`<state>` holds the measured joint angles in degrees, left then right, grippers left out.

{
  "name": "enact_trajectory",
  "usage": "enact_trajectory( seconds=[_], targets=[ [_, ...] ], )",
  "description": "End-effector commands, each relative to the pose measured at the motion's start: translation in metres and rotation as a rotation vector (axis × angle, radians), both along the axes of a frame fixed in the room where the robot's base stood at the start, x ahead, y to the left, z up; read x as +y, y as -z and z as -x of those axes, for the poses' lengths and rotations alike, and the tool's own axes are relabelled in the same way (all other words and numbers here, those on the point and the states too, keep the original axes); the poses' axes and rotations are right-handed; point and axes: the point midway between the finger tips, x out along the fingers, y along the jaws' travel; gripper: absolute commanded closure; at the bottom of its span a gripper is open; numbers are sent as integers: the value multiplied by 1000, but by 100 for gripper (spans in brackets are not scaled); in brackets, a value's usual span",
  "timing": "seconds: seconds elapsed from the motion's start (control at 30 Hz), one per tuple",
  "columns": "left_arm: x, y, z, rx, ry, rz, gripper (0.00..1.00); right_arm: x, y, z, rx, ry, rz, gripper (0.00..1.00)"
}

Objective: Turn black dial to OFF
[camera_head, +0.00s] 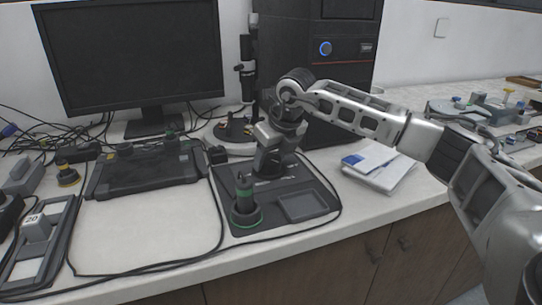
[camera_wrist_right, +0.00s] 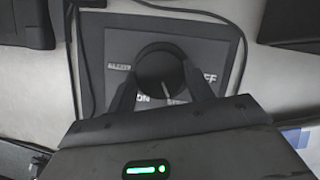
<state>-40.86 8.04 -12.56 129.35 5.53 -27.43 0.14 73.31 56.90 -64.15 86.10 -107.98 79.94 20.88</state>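The black dial (camera_wrist_right: 160,68) is round and sits on a dark panel (camera_wrist_right: 222,42) in the right wrist view. A light pointer mark on it points toward the bottom of that view, between the ON label (camera_wrist_right: 143,98) and another label to its right. The OFF label (camera_wrist_right: 208,78) is at the dial's right, partly covered. My right gripper (camera_wrist_right: 160,75) has one finger on each side of the dial; whether they touch it is unclear. In the head view my right gripper (camera_head: 268,168) points down over the panel (camera_head: 262,224) and hides the dial. My left gripper is not in view.
A green-ringed knob (camera_head: 246,203) stands at the panel's left front, beside a shallow grey recess (camera_head: 302,206). A monitor (camera_head: 132,55) and a black computer tower (camera_head: 315,45) stand behind. Cables run around the panel. A white booklet (camera_head: 380,167) lies to the right.

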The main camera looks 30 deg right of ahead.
Motion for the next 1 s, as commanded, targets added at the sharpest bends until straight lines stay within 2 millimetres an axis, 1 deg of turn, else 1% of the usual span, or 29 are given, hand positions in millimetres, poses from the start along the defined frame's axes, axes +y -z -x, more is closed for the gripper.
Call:
enact_trajectory(
  seconds=[0.23,0.43,0.67,1.0],
  targets=[
    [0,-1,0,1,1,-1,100,0,-1,0,0,-22,-2,71],
    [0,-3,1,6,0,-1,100,-1,-2,0,-1,-109,-3,71],
    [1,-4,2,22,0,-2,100,-3,-3,-1,-1,-295,-4,71],
    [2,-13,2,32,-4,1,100,-4,-4,-2,-2,-616,-5,71]
  ],
)
